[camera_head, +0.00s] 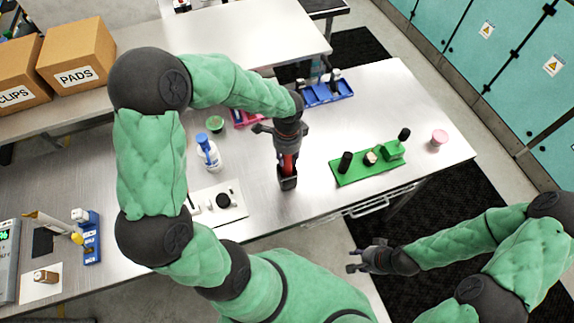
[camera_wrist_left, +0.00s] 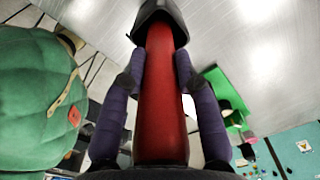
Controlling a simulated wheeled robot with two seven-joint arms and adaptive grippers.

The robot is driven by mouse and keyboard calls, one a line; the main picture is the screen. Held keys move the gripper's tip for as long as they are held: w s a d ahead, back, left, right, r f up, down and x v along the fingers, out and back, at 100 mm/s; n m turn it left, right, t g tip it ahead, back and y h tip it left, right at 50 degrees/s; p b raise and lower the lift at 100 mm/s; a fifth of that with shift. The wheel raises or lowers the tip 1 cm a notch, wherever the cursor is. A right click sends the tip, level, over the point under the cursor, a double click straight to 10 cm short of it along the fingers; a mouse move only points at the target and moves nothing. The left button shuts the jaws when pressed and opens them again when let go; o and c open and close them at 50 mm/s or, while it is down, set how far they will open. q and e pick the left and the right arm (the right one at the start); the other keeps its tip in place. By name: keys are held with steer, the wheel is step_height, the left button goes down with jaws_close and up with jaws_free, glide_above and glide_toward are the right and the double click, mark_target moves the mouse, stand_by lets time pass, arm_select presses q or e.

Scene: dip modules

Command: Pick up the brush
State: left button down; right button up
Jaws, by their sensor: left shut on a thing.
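The brush has a red handle and a dark, wide end. In the head view the brush (camera_head: 287,180) hangs roughly upright near the table's front edge, dark end down. My left gripper (camera_head: 287,152) is shut on its red handle from above. In the left wrist view the brush (camera_wrist_left: 162,95) stands between the two fingers of my left gripper (camera_wrist_left: 160,85), its dark end away from the wrist. I cannot tell whether the dark end touches the table. My right gripper (camera_head: 356,258) is open and empty, in front of the table at the lower right.
A green block (camera_head: 366,168) with dark parts stands right of the brush. A blue-and-white bottle (camera_head: 208,152) and a white plate (camera_head: 236,210) with a black knob are left. A blue tray (camera_head: 326,92) and a pink round item (camera_head: 439,137) lie farther off.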

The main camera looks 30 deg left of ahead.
arm_select(q)
steer(key=shift+r, duration=0.1)
step_height(320, 180, up, 18)
steer(key=p, duration=0.1)
arm_select(e)
steer(key=shift+r, duration=0.7)
arm_select(q)
steer(key=c, duration=1.8)
jaws_free()
jaws_close()
steer(key=shift+w+d, duration=0.1)
arm_select(e)
steer(key=shift+d+r, duration=0.1)
